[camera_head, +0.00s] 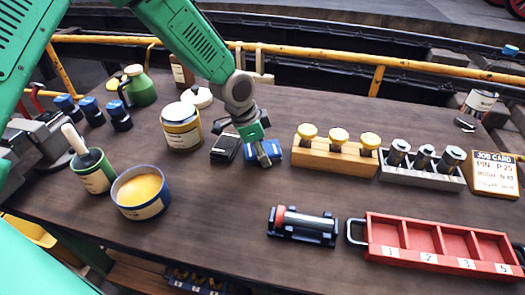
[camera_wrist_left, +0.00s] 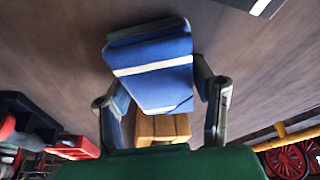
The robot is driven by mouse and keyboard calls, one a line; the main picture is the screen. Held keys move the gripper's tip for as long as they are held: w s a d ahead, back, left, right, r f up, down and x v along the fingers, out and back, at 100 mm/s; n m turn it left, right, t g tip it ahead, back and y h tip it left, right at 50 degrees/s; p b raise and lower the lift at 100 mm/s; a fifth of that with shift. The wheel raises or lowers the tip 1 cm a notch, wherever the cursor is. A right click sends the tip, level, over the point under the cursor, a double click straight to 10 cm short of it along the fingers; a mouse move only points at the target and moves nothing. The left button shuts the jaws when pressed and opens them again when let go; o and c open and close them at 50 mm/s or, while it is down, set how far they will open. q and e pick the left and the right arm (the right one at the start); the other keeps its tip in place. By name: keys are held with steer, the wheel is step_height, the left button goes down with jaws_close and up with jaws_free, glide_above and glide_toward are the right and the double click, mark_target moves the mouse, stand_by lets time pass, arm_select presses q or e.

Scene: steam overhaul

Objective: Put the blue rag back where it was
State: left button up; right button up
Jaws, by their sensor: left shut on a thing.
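The blue rag (camera_head: 256,151) is a small folded block of cloth at the middle of the table in the head view. It shows large in the left wrist view (camera_wrist_left: 158,80), blue with white stripes. My left gripper (camera_head: 263,158) points down at it. Its two fingers (camera_wrist_left: 162,110) stand on either side of the rag and are shut on it. I cannot tell whether the rag touches the table top. My right gripper is in neither view.
A dark pad (camera_head: 225,148) lies just left of the rag. A wooden rack (camera_head: 335,160) with yellow-topped pieces stands close on its right. Tins (camera_head: 182,128) stand to the left. A red numbered tray (camera_head: 440,262) is at the front right. The table's front middle (camera_head: 220,215) is clear.

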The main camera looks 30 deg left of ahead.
mark_target(249, 150)
arm_select(q)
steer(key=shift+s+f, duration=0.45)
steer(key=shift+f, duration=0.2)
steer(key=shift+c, duration=1)
steer(key=o, duration=1.5)
steer(key=shift+f, duration=0.1)
steer(key=shift+w+d+f, duration=0.15)
steer(key=shift+w+f, duration=0.05)
steer(key=shift+w, duration=0.15)
steer(key=shift+r, duration=0.15)
steer(key=shift+a+r, duration=0.15)
steer(key=shift+a, duration=0.05)
steer(key=shift+r, duration=0.3)
steer(key=v, duration=1.1)
steer(key=shift+r, duration=0.15)
